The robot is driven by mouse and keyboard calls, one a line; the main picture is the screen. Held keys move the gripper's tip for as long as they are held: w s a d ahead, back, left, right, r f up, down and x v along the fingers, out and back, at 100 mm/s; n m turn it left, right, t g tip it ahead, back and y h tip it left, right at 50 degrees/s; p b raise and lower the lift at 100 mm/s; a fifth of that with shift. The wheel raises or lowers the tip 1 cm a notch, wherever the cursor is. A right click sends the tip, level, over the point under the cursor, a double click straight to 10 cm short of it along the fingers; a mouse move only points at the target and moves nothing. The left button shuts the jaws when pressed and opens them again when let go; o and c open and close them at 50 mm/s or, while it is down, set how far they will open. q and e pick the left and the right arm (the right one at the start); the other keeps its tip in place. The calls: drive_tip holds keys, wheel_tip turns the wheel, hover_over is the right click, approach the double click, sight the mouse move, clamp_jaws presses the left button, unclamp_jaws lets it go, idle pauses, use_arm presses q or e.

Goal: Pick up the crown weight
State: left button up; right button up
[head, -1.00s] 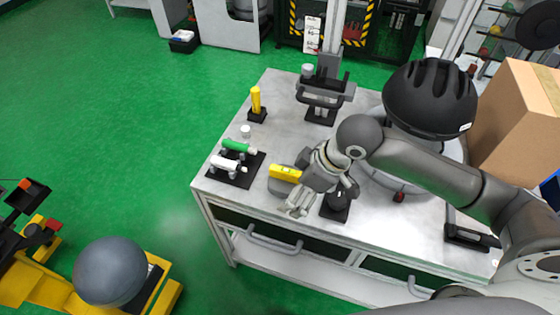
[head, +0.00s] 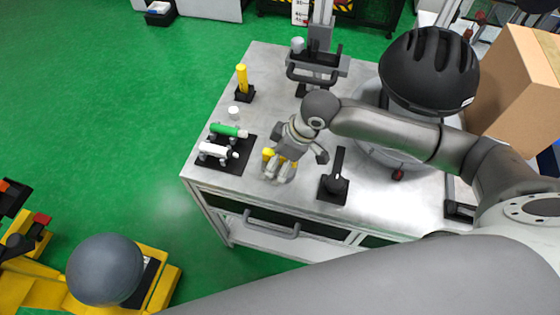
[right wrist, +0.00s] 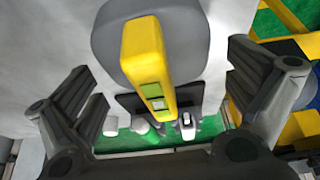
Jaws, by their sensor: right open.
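The crown weight appears to be the round grey body with a yellow bar handle on the workbench (head: 225,192). In the head view my right gripper (head: 280,172) is over it and hides most of it; only bits of yellow (head: 267,153) show. In the right wrist view the yellow handle (right wrist: 147,60) stands between the two open fingers of my right gripper (right wrist: 162,75), with the grey body (right wrist: 105,45) behind it. Neither finger visibly touches the handle. My left gripper is not in view.
A black tray (head: 222,167) with green and white pieces lies left of the gripper. A black lever on a plate (head: 333,190) stands to the right. A black helmet (head: 428,70), a clamp stand (head: 318,65) and a yellow cylinder (head: 241,76) are farther back.

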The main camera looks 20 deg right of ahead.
drive_tip(key=shift+w+a+f, duration=0.15)
drive_tip(key=shift+f, duration=0.4)
drive_tip(key=shift+w+f, duration=0.1)
drive_tip(key=shift+f, duration=0.05)
drive_tip(key=shift+c, duration=0.6)
drive_tip(key=c, duration=1.4)
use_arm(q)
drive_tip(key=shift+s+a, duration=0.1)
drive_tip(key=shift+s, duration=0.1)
use_arm(e)
drive_tip(key=shift+a, duration=0.1)
drive_tip(key=shift+c, duration=0.9)
